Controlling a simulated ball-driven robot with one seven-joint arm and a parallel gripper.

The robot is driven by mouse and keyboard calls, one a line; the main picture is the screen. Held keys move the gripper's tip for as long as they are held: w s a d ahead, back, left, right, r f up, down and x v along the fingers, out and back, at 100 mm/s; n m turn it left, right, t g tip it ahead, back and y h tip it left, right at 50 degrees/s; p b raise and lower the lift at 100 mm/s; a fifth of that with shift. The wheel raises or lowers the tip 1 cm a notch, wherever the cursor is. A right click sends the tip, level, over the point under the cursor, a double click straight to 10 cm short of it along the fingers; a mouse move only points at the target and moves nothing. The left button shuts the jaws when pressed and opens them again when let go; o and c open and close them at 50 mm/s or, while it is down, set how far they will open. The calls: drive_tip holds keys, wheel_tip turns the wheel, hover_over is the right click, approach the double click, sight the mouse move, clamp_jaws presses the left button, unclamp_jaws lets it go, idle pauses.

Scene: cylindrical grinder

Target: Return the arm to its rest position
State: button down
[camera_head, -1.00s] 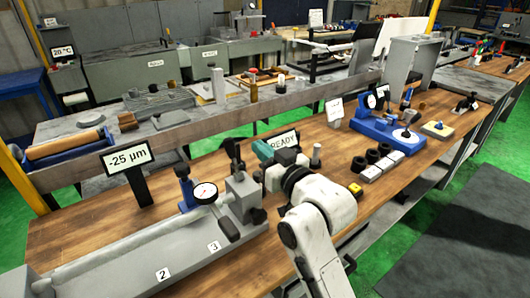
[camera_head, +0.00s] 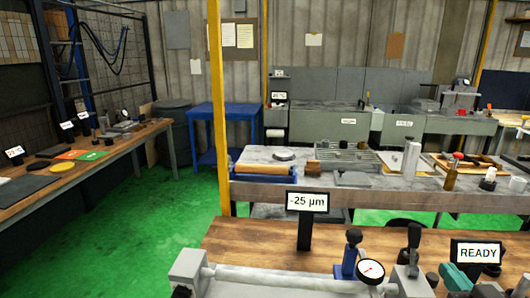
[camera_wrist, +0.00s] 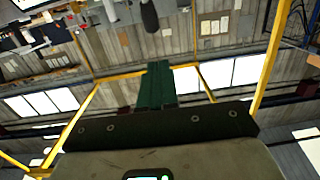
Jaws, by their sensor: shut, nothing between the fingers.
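My gripper (camera_wrist: 158,68) shows in the wrist view as dark green fingers pressed together, with nothing between them. It points away from the benches, toward the wall and roof structure, and touches nothing that I can see. In the head view I cannot clearly make out the gripper; a teal part (camera_head: 455,279) shows at the bottom right beside the READY sign (camera_head: 478,252), and I cannot tell whether it is mine. Most of my arm is outside the head view.
The near wooden bench (camera_head: 240,240) carries a -25 µm sign (camera_head: 307,203), a dial gauge (camera_head: 370,271) and a grey cylindrical fixture. A grey bench (camera_head: 390,188) stands behind. A blue table (camera_head: 226,135) and left bench (camera_head: 100,160) border open green floor (camera_head: 165,215).

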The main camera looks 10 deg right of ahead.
drive_tip(key=s+a+f+g+y, duration=0.1)
drive_tip(key=s+a+f+g, duration=0.2)
drive_tip(key=f, duration=0.4)
drive_tip(key=s+a+f+n+g+y, duration=0.1)
drive_tip(key=s+a+f+g, duration=0.2)
drive_tip(key=f, duration=0.3)
drive_tip(key=s+a+f+g+y, duration=0.1)
drive_tip(key=s+a+f+g, duration=0.15)
drive_tip(key=f, duration=0.45)
drive_tip(key=s+a+f+g, duration=0.2)
drive_tip(key=s+f+g, duration=0.1)
drive_tip(key=s, duration=0.4)
drive_tip(key=s+a+f+n+g+y, duration=0.1)
drive_tip(key=s+f+g, duration=0.3)
drive_tip(key=s, duration=0.4)
drive_tip(key=shift+s+a+f, duration=0.3)
drive_tip(key=shift+a+f, duration=0.3)
drive_tip(key=shift+a, duration=0.15)
